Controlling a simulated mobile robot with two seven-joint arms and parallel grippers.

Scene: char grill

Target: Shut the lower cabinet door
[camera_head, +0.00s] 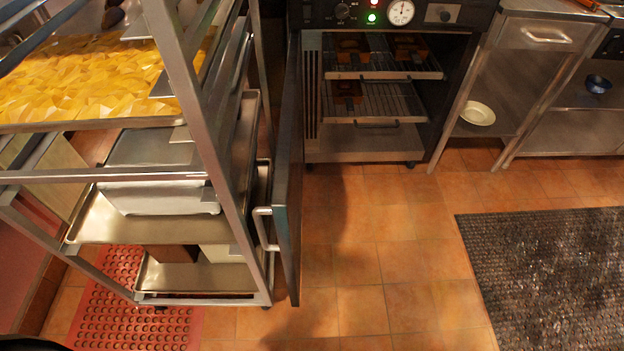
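The lower cabinet (362,155) stands at the top middle, under a control panel with a gauge. Its dark door (290,165) is swung wide open toward me and seen almost edge-on, hinged on the left. The door's metal handle (265,229) faces left, close beside the metal rack. Inside the cabinet are wire shelves (375,98) with several brown items on them. Neither of my grippers is in view.
A metal tray rack (190,90) stands left of the door, very close to it. A red perforated mat (135,325) lies under the rack. A dark woven mat (550,270) lies at right. The tiled floor before the cabinet is clear.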

